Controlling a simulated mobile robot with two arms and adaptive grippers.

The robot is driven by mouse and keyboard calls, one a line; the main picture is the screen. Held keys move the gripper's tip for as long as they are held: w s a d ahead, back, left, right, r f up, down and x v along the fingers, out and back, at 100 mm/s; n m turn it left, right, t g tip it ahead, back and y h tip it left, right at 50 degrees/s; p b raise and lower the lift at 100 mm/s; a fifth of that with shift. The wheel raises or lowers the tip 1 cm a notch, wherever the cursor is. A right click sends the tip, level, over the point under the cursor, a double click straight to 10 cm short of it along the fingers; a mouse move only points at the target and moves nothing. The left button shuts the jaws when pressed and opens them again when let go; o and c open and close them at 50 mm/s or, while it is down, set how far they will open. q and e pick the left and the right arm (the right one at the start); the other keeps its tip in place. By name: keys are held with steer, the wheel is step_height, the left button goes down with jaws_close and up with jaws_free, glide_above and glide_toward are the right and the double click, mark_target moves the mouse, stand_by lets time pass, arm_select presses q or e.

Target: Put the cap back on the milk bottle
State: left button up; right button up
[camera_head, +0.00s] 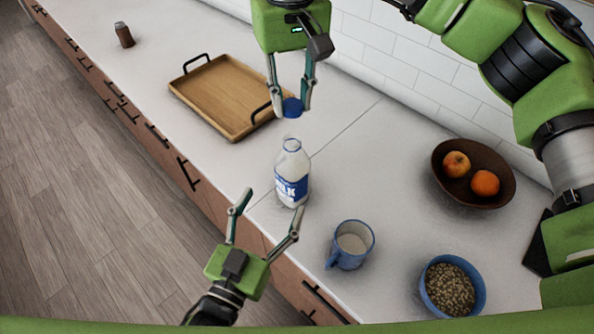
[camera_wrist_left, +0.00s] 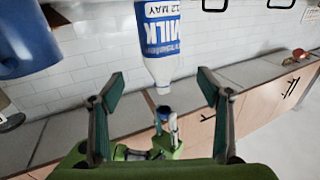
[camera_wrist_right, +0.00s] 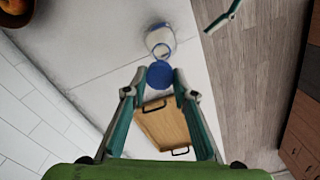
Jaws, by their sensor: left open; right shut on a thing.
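The white milk bottle (camera_head: 292,172), with a blue label, stands upright and uncapped on the counter in the head view. It also shows in the left wrist view (camera_wrist_left: 162,40). My right gripper (camera_head: 292,110) is shut on the blue cap (camera_head: 292,107), holding it in the air above the bottle and apart from its mouth. The right wrist view shows the cap (camera_wrist_right: 160,75) between the fingers and the bottle (camera_wrist_right: 160,40) beyond. My left gripper (camera_head: 271,204) is open and empty, at the counter's front edge, on the near side of the bottle.
A blue mug (camera_head: 350,246) stands right of the bottle. A bowl of grains (camera_head: 428,282) and a brown fruit bowl (camera_head: 440,180) are farther right. A wooden tray (camera_head: 222,90) lies left of the bottle. A small dark shaker (camera_head: 124,36) stands far left. A tiled wall (camera_head: 395,52) rises behind.

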steer(key=shift+s+a+r, duration=0.1)
steer(key=shift+s+a, duration=0.05)
steer(key=shift+s, duration=0.15)
steer(key=shift+w, duration=0.1)
arm_select(q)
steer(key=x, duration=1.1)
steer(key=shift+w+d+r, duration=0.1)
steer(key=shift+w+d, duration=0.05)
steer(key=shift+w, duration=0.1)
steer(key=c, duration=1.7)
arm_select(e)
glide_above(292, 138)
steer(key=shift+f, duration=2.55)
